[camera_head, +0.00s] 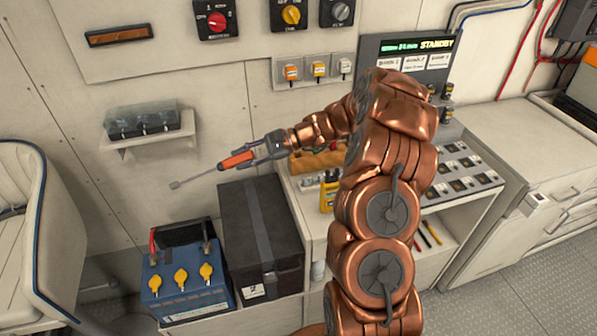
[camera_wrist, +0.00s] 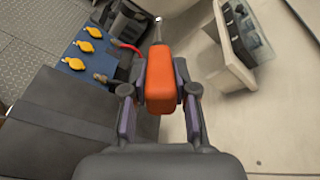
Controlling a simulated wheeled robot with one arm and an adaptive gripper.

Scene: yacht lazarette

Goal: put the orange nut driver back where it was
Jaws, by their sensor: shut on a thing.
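My gripper (camera_head: 266,152) is shut on the orange nut driver (camera_head: 236,160), holding it by its orange handle. The driver's grey shaft points left and slightly down in the head view, in the air above the black box and the blue battery. In the wrist view the orange handle (camera_wrist: 160,82) sits between the two fingers of my gripper (camera_wrist: 160,108), with the shaft pointing away toward the top. A tan tool holder or bag (camera_head: 318,160) lies on the counter behind my gripper, partly hidden by my arm.
A black box (camera_head: 262,225) and a blue battery (camera_head: 185,285) with yellow caps stand below. A wall shelf (camera_head: 150,142) carries a dark clear-lidded case. A yellow meter (camera_head: 328,194) stands at the counter's edge. A white seat (camera_head: 25,230) is at left.

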